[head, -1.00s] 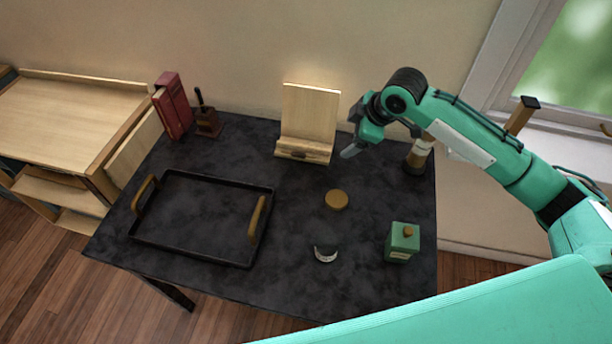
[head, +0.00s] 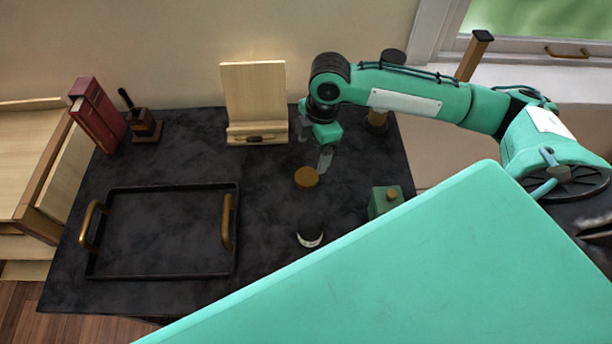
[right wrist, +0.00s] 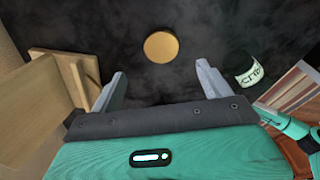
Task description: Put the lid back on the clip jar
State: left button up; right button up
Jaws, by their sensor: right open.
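The lid, a round tan-gold disc (head: 306,177), lies flat on the dark table; it also shows in the right wrist view (right wrist: 161,46). The clip jar (head: 310,233), small and dark with a white label, stands nearer than the lid and apart from it. In the right wrist view the jar (right wrist: 247,70) is right of the lid, its label partly readable. My right gripper (head: 318,150) is open and empty above the table, just behind the lid. In its own view the open fingers (right wrist: 161,72) point toward the lid without touching it. My left gripper is not in view.
A black tray (head: 160,275) with gold handles lies at left. A wooden stand (head: 254,95) is at the back. A green box (head: 384,200) with a knob stands right of the jar, partly hidden by my teal body part. Red books (head: 97,115) stand at the back left.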

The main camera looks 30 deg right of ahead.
aim_at(307, 176)
jog(key=shift+a+f, duration=0.15)
jog(key=shift+f, duration=0.8)
jog(key=shift+a+f, duration=0.1)
jog(key=shift+f, duration=0.8)
jog(key=shift+f, duration=0.1)
jog(key=f, duration=0.5)
jog(key=shift+s+a, duration=0.1)
jog(key=shift+a, duration=0.3)
jog(key=shift+c, duration=0.2)
jog(key=c, duration=1)
